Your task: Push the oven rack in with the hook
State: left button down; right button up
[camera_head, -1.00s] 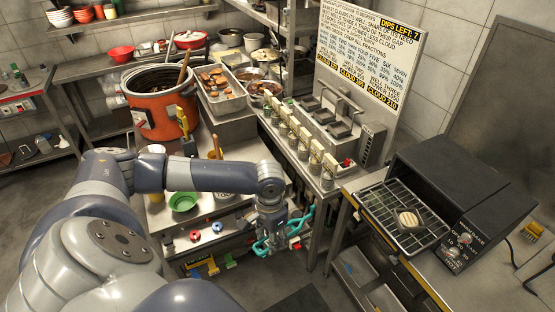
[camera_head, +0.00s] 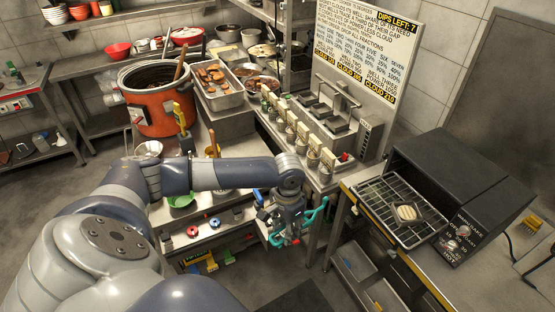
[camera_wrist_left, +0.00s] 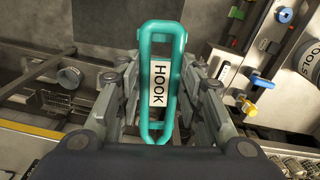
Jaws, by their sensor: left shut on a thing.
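The hook is a teal loop handle with a white "HOOK" label, upright between the fingers in the left wrist view (camera_wrist_left: 176,55). My left gripper (camera_wrist_left: 158,100) is shut on it. In the head view the left gripper (camera_head: 290,225) holds the teal hook (camera_head: 316,212) in front of the low shelf, left of the oven. The black oven (camera_head: 465,180) stands on the right counter. The right gripper is not in view.
The yellow-edged counter (camera_head: 405,268) bears the oven. A row of labelled pots and a warmer (camera_head: 335,120) stand behind the gripper. An orange soup pot (camera_head: 160,110) stands at the back left. Open floor shows between the shelf and counter.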

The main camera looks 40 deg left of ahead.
aim_at(310, 221)
pick_arm(q)
jog(key=w, duration=0.1)
jog(key=w+d+f+b, duration=0.1)
jog(key=w, duration=0.1)
jog(key=w+d+f+b, duration=0.1)
jog(key=w, duration=0.1)
jog(key=shift+w+d+f, duration=0.1)
jog(key=shift+w, duration=0.05)
jog(key=shift+w+d, duration=0.25)
jog(key=shift+w, duration=0.35)
jog(key=shift+w+d, duration=0.2)
jog(key=shift+w, duration=0.35)
jog(key=shift+w+d+b, duration=0.25)
jog(key=shift+w+b, duration=0.05)
jog(key=shift+w, duration=0.3)
jog(key=shift+w+d+b, duration=0.25)
jog(key=shift+w+b, duration=0.05)
jog(key=shift+w, duration=0.3)
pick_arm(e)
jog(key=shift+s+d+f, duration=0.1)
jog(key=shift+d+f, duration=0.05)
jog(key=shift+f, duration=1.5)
pick_arm(q)
jog(key=shift+w+d+p, duration=0.1)
jog(key=shift+w+p, duration=0.15)
jog(key=shift+p, duration=0.05)
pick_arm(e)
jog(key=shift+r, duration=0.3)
